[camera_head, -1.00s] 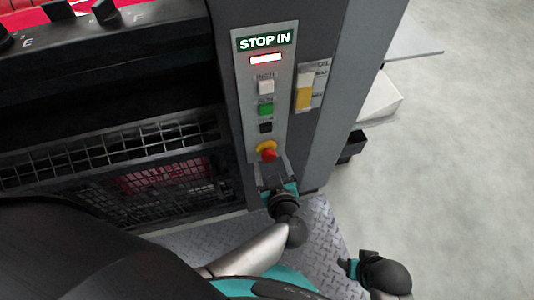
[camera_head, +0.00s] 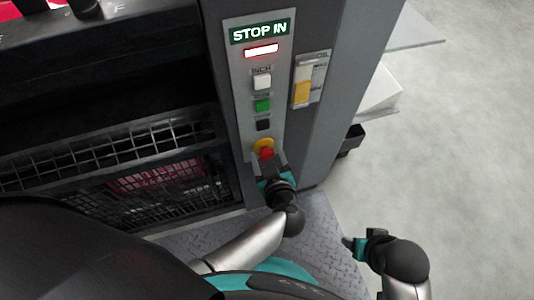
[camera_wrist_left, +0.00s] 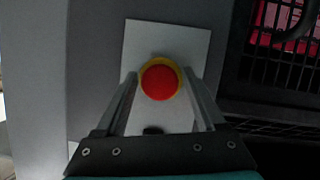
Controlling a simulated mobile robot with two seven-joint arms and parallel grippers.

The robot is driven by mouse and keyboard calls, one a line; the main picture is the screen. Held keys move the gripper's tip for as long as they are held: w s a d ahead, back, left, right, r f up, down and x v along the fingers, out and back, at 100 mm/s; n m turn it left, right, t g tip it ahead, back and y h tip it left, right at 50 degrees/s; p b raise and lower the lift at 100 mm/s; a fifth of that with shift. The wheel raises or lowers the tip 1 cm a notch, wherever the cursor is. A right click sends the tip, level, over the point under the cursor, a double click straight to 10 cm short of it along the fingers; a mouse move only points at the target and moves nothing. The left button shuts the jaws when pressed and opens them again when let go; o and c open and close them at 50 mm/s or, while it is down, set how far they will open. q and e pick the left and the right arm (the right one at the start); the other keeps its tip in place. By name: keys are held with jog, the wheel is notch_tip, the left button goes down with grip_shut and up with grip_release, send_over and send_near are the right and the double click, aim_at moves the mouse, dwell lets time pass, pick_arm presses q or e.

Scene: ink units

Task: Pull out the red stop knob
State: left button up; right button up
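The red stop knob (camera_head: 266,153) sits on a yellow collar (camera_head: 261,145) at the bottom of the light control panel (camera_head: 246,130). It also shows in the left wrist view (camera_wrist_left: 160,82). My left gripper (camera_head: 268,163) is at the knob from below.
Above the knob are a black button (camera_head: 263,125), a green button (camera_head: 263,105), a white button (camera_head: 262,82) and a lit "STOP IN" sign (camera_head: 260,31). A yellow oil gauge (camera_head: 302,92) is to the right. Black mesh guards (camera_head: 110,150) lie left. Open floor (camera_head: 460,180) is at right.

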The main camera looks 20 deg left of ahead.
pick_arm(q)
grip_shut()
dwell(0.3)
dwell(0.4)
